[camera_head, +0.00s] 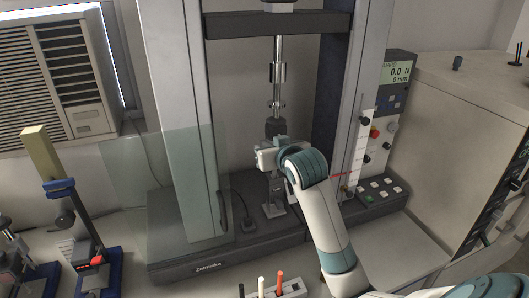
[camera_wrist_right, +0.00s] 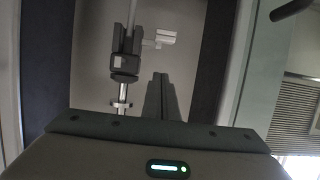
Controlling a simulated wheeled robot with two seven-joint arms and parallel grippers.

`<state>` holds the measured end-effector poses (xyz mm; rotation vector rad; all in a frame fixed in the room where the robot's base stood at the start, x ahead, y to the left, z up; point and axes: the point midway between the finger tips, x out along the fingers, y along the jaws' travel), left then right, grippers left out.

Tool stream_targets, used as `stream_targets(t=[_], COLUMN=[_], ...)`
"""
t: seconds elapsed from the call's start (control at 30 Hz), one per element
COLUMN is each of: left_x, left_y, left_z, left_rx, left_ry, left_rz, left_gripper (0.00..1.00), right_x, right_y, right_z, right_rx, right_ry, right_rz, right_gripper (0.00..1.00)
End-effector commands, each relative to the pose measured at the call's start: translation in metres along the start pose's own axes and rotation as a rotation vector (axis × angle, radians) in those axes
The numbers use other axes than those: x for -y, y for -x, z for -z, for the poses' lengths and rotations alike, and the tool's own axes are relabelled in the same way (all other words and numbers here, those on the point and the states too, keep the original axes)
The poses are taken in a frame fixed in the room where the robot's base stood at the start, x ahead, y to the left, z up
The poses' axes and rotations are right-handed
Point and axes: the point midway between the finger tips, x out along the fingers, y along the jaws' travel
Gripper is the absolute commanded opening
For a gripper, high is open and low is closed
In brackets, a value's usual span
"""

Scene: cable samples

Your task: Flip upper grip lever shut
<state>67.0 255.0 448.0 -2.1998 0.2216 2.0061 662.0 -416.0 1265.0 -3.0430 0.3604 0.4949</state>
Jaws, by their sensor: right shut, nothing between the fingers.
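The upper grip (camera_head: 275,127) is a dark block hanging on a metal rod below the crosshead. In the right wrist view, which appears turned upside down, the upper grip (camera_wrist_right: 125,64) is left of the fingers. A pale grip lever (camera_wrist_right: 160,38) sticks out sideways beside it, beyond the fingertips in the picture. I cannot make out the lever in the head view. My right gripper (camera_head: 267,157) is just below the upper grip in the head view; its fingers (camera_wrist_right: 160,80) are shut and empty. They appear apart from the lever, though depth is unclear. My left gripper is not in view.
The lower grip (camera_head: 274,200) stands on the machine base (camera_head: 215,258). A clear guard panel (camera_head: 165,195) is on the left. A control panel (camera_head: 385,140) is on the right. A holder with several pens (camera_head: 285,290) stands in front.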

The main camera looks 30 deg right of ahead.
Motion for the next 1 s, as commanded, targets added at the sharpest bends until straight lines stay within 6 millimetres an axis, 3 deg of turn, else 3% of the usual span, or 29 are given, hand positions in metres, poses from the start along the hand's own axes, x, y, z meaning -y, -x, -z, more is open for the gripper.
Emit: stream_targets(t=[0.17,0.5,1.0], left_x=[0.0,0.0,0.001], left_y=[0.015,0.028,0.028], left_z=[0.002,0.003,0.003], left_rx=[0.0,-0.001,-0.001], left_ry=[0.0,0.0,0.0], left_rz=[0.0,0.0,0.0], left_gripper=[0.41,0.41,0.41], right_x=[0.0,0.0,0.0], right_y=[-0.026,-0.032,-0.033], right_z=[-0.002,-0.035,-0.039], right_rx=[0.006,0.003,-0.001], right_ry=[0.0,0.0,0.0], right_rz=[0.0,-0.001,0.0], right_gripper=[0.0,0.0,0.0])
